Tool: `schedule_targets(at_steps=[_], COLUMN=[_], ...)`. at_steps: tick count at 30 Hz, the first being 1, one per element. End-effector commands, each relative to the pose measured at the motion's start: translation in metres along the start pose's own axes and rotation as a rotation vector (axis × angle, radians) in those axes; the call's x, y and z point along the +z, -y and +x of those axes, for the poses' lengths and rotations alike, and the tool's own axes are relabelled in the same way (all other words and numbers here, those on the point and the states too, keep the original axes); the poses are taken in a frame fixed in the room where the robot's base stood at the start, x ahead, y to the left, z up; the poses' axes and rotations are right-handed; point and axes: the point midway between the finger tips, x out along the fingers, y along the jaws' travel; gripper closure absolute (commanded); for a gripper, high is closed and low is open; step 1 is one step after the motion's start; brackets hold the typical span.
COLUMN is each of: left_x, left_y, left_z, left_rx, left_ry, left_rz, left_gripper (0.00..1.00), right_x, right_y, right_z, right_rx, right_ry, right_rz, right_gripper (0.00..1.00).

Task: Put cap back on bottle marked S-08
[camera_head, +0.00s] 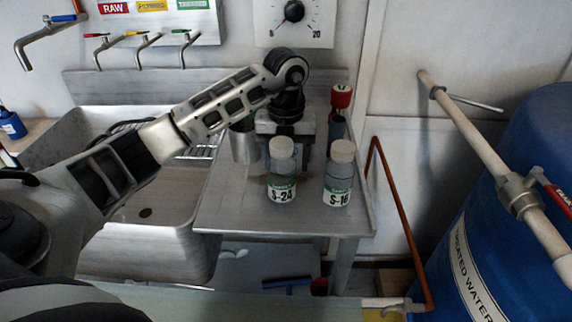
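Two clear bottles with pale caps and green-and-white labels stand upright on the steel counter (225,207). The left bottle (281,180) reads S-24. The right bottle (337,180) appears to read S-16. I see no label that reads S-08, and no loose cap. My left gripper (285,150) points down just behind the S-24 bottle, whose cap and body hide part of its fingers. I cannot tell whether it is open or what, if anything, is between its fingers. My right gripper is not in view.
A steel cup (243,147) stands left of the gripper. A red-topped item (341,98) stands behind the right bottle. The sink (150,235) lies left, under several taps. A blue water barrel (510,210) and pipes fill the right. The counter's front left is clear.

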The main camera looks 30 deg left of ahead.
Motion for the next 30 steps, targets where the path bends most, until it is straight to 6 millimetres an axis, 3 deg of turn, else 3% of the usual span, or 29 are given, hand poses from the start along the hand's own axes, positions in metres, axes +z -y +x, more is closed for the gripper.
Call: schedule_targets(at_steps=[3, 9, 23, 30], left_x=[0.0, 0.0, 0.0, 0.001], left_y=[0.0, 0.0, 0.0, 0.001], left_z=[0.0, 0.0, -0.006, -0.038], left_rx=[0.0, 0.0, 0.0, -0.002], left_ry=[0.0, 0.0, 0.001, 0.004], left_rz=[0.0, 0.0, 0.0, 0.0], left_gripper=[0.39, 0.87, 0.91, 0.91], right_x=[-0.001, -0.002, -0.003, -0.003], right_y=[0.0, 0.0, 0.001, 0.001], right_z=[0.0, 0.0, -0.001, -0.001], right_rx=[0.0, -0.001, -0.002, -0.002], right_ry=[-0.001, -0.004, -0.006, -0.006], right_rz=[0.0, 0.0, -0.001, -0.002], right_gripper=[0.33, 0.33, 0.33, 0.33])
